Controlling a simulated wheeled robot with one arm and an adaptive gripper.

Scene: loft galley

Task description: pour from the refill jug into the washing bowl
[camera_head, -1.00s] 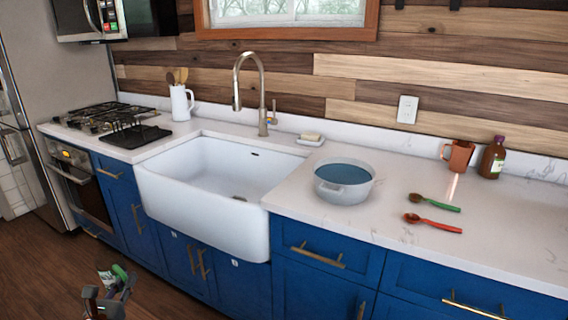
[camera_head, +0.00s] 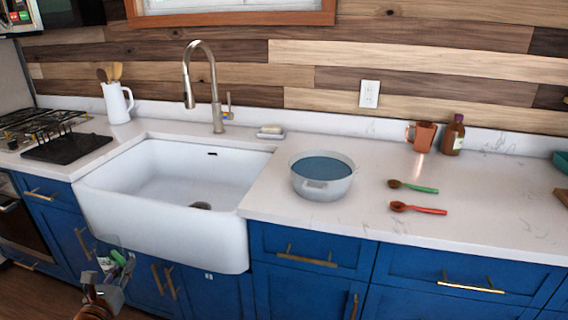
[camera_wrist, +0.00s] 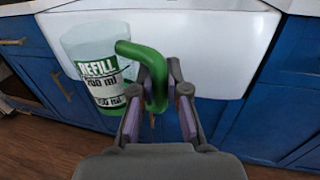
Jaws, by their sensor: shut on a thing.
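The refill jug (camera_wrist: 98,75) is clear, with a green handle, green liquid low inside and a label reading REFILL. My gripper (camera_wrist: 167,95) is shut on its green handle in the wrist view. In the head view, the jug (camera_head: 116,262) and my gripper (camera_head: 108,290) are at the lower left, in front of the blue cabinets and below the counter top. The jug looks roughly upright in the wrist view. The washing bowl (camera_head: 321,188) is pale, holds blue water and stands on the counter right of the sink, well apart from the jug.
The white apron sink (camera_head: 165,225) juts out between jug and bowl. A tall tap (camera_head: 216,95) stands behind it. A soap dish (camera_head: 270,133), green spoon (camera_head: 413,187), red spoon (camera_head: 418,208), orange mug (camera_head: 423,136) and brown bottle (camera_head: 453,136) are near the bowl.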

